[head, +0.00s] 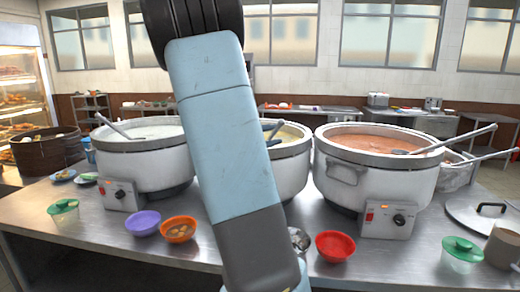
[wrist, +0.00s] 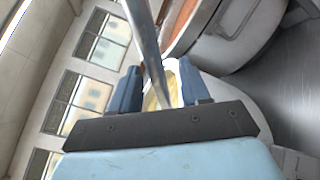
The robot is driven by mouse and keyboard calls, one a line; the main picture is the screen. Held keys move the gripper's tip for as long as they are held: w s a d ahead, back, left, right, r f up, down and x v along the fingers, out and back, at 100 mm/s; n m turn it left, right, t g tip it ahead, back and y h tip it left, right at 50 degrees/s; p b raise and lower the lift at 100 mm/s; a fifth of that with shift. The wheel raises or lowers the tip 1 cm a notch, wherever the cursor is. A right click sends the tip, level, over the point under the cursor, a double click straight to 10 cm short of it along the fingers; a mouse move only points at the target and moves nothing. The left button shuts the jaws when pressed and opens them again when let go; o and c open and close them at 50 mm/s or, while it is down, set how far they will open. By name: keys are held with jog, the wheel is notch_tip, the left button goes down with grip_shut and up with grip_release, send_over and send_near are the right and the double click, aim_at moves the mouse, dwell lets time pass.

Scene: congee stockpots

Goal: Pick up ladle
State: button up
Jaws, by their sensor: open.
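Three large white stockpots stand on the steel counter. The left pot (head: 140,162) holds pale congee with a ladle (head: 113,125) leaning in it. The middle pot (head: 290,170), partly behind my arm, holds yellowish congee and a ladle (head: 276,128). The right pot (head: 375,180) holds orange-red congee with a long-handled ladle (head: 450,140) leaning out to the right. In the wrist view my gripper (wrist: 160,78) is open, and a grey metal ladle handle (wrist: 148,42) runs between its two blue fingers, with yellowish congee behind. Whether the handle touches a finger is unclear. My arm mostly hides the gripper in the head view.
Along the front stand a purple bowl (head: 142,222), an orange bowl (head: 178,229), a red bowl (head: 335,246) and green-lidded cups (head: 462,253). A pot lid (head: 483,216) lies at the right. A dark basket (head: 47,150) is at the left.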

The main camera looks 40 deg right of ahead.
jog(key=shift+d, duration=0.2)
jog(key=shift+c, duration=0.4)
grip_shut()
dwell(0.9)
